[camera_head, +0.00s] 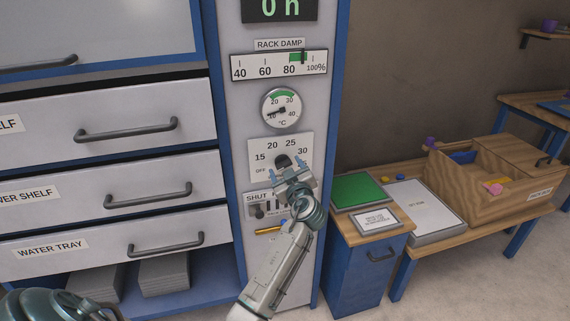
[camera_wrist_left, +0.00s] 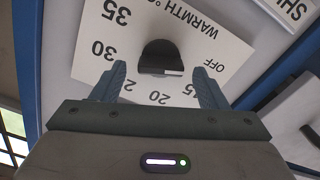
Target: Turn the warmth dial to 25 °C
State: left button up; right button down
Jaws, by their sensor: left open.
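The warmth dial is a black knob (camera_head: 282,160) on a white plate (camera_head: 262,147) marked OFF, 15, 20, 25, 30. In the left wrist view the knob (camera_wrist_left: 160,55) appears upside down, with a white mark on its edge toward the 15 and 20 side; its exact reading is unclear. My left gripper (camera_head: 285,173) is open just in front of the dial and covers its lower part in the head view. In the left wrist view its fingers (camera_wrist_left: 160,85) stand apart on either side of the knob, without visible contact. My right gripper is not in view.
Above the dial are a round thermometer gauge (camera_head: 282,107) and a rack damp scale (camera_head: 279,65). A SHUT slider panel (camera_head: 255,206) and a brass bar (camera_head: 269,231) sit below. Drawers with handles (camera_head: 148,191) are left; a bench with a wooden box (camera_head: 480,197) is right.

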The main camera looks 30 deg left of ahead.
pick_arm(q)
jog(key=shift+w+a, duration=0.45)
jog(key=shift+a, duration=0.1)
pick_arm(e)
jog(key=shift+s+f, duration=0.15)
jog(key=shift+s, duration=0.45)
pick_arm(q)
jog(key=shift+c, duration=0.5)
jog(key=c, duration=0.9)
jog(key=shift+f, duration=0.1)
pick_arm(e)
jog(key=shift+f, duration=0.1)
